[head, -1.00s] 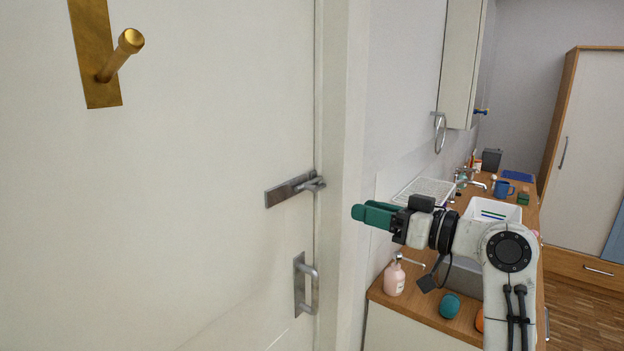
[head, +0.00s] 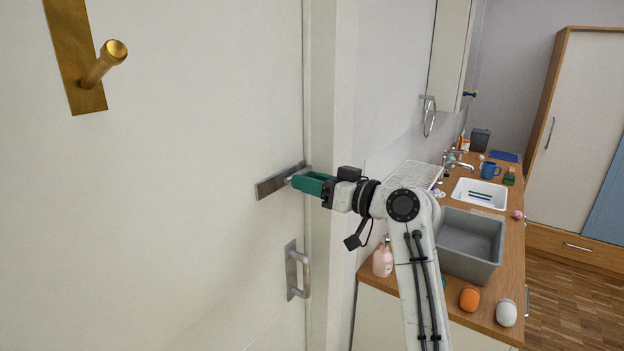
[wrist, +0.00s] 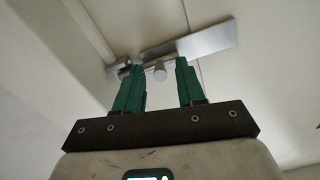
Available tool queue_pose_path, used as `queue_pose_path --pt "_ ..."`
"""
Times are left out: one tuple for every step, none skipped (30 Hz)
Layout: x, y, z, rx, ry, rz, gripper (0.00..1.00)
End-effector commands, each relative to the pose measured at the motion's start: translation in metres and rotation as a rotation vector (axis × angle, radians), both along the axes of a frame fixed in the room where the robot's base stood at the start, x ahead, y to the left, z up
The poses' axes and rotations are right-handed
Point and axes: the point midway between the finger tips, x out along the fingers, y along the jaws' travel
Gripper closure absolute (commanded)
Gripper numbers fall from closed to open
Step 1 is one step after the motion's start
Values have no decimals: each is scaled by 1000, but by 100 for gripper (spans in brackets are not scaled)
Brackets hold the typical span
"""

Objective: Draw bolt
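A grey metal bolt (head: 275,183) is mounted on the white door, close to the frame. It also shows in the wrist view (wrist: 208,41) as a flat plate with a round knob (wrist: 160,73). My gripper (head: 298,182) has green fingers that reach the bolt from the right and hide its right part in the head view. In the wrist view my gripper (wrist: 159,70) is open, with the knob between its two fingertips. Gaps show on both sides of the knob, so neither finger visibly grips it.
A metal pull handle (head: 297,270) is on the door below the bolt. A brass handle (head: 84,70) is at upper left. To the right, a wooden counter (head: 506,262) holds a grey basin (head: 470,245), a pink soap bottle (head: 383,261) and several small items.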

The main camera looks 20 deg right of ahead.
Motion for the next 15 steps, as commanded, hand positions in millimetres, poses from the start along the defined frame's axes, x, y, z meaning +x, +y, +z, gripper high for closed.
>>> queue_pose_path --pt "0 0 0 0 0 0 61" --pt "0 0 0 0 0 0 61" --pt "0 0 0 0 0 0 61" --pt "0 0 0 0 0 0 61" --pt "0 0 0 0 0 0 61" --pt "0 0 0 0 0 0 62" --pt "0 0 0 0 0 0 65" --pt "0 0 0 0 0 0 68" --pt "0 0 0 0 0 0 72" --pt "0 0 0 0 0 0 74" --pt "0 0 0 0 0 0 77" --pt "0 0 0 0 0 0 81" --pt "0 0 0 0 0 0 84" --pt "0 0 0 0 0 0 87" --pt "0 0 0 0 0 0 91"
